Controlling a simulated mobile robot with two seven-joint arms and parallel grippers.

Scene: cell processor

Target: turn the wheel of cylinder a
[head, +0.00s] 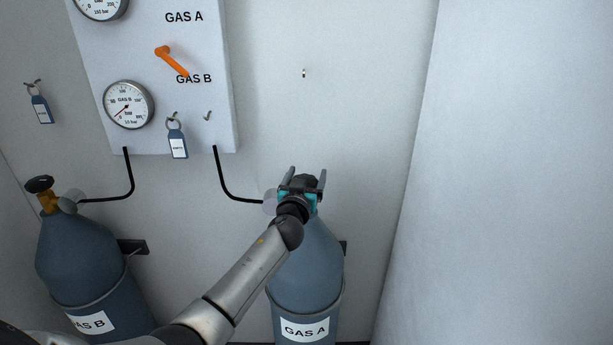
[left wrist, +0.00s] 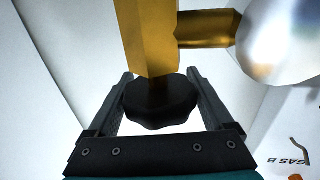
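Cylinder A (head: 308,272), blue-grey and labelled GAS A, stands upright at the wall, right of centre in the head view. Its wheel (head: 308,183) is a dark knob at the top of the valve. My left gripper (head: 307,175) is at the wheel, with one finger on each side of it. In the left wrist view the black wheel (left wrist: 160,102) lies between the open fingers (left wrist: 159,77), below the brass valve body (left wrist: 150,40). I cannot tell whether either finger touches it. My left arm hides part of the cylinder. My right gripper is not in view.
Cylinder B (head: 85,260), with a black wheel (head: 40,184), stands at the left. A white panel (head: 150,60) holds gauges, an orange lever (head: 172,61) and a blue tag (head: 177,144). A black pipe (head: 225,185) runs down towards cylinder A's valve. The right wall is bare.

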